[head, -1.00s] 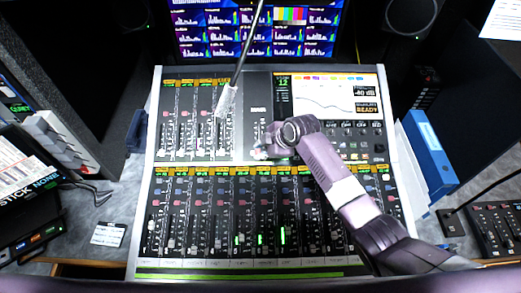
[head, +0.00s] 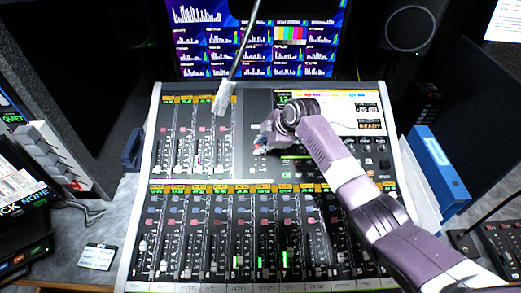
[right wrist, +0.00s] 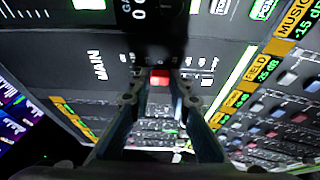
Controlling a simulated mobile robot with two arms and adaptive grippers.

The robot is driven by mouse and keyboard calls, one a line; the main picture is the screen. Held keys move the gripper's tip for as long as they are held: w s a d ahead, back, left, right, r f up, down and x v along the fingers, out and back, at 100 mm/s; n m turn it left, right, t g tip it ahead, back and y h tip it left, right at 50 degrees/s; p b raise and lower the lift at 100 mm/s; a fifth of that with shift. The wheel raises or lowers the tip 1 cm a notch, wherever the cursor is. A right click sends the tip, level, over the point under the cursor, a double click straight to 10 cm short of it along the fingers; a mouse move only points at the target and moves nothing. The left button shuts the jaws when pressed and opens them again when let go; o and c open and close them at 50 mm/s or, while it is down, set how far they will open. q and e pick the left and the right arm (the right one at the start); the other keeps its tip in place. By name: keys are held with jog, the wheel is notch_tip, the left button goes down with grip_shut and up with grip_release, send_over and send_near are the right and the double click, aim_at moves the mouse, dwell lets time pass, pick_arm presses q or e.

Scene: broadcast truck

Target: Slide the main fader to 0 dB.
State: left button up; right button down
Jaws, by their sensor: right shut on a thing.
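The main fader's red cap (right wrist: 160,77) shows in the right wrist view, beside the MAIN lettering on the dark panel of the mixing console (head: 153,150). My right gripper (right wrist: 160,91) is shut on this cap, with a finger on either side. In the head view my right gripper (head: 266,138) is at the console's upper middle, and it and my arm hide most of the fader track. The console's screen (head: 345,112) appears to read -25 dB above a READY box. My left gripper is not in view.
Channel faders fill the lower half. A blue binder (head: 440,165) stands at the right, and monitors (head: 255,40) are behind.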

jog(key=c, duration=1.8)
grip_release()
jog(key=v, duration=1.2)
jog(key=shift+f, duration=0.1)
